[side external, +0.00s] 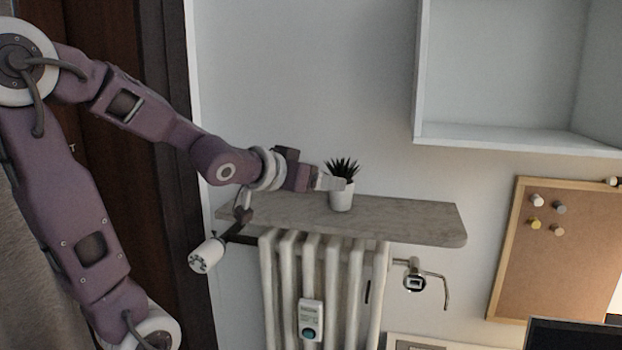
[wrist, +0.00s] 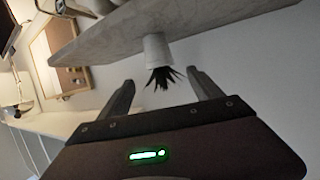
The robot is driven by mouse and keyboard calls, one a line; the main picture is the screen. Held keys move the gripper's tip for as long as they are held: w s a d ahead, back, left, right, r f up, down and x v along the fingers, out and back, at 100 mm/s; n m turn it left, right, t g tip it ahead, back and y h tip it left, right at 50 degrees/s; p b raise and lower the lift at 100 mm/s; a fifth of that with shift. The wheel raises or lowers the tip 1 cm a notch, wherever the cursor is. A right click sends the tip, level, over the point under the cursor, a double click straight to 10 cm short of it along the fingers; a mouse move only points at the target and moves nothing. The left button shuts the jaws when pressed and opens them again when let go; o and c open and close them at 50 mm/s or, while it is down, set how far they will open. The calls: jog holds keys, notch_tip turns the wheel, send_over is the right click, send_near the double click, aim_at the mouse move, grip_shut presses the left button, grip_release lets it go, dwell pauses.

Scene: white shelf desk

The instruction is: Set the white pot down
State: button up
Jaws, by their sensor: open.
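The small white pot (side external: 342,196) with a dark spiky plant (side external: 342,166) stands upright on the grey shelf (side external: 420,216) above the radiator. In the wrist view the same white pot (wrist: 156,50) appears upside down, its base against the shelf (wrist: 100,35) and its plant (wrist: 163,76) pointing toward my gripper. My gripper (side external: 330,184) is beside the pot, on its left in the side view. In the wrist view its two fingers (wrist: 163,82) are spread apart, with the plant showing between and beyond them. Whether a finger touches the pot is hard to tell.
A white radiator (side external: 310,270) with a thermostat knob (side external: 206,256) is below the shelf. A white wall cabinet (side external: 520,137) hangs at upper right, above a cork board (side external: 560,250). The shelf is bare to the right of the pot.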

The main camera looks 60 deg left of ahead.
jog(key=s+d+f+m+g+h, duration=0.2)
jog(key=s+d+f+g, duration=0.1)
jog(key=s+d, duration=0.6)
jog(key=s+d+f+m+g+h, duration=0.2)
jog(key=s+d+f+g+h, duration=0.1)
jog(key=s+d, duration=0.5)
notch_tip(320, 180, down, 2)
jog(key=s+g, duration=0.1)
jog(key=s, duration=0.1)
jog(key=shift+s+d+m, duration=0.3)
jog(key=shift+s+d, duration=0.1)
jog(key=shift+f, duration=0.1)
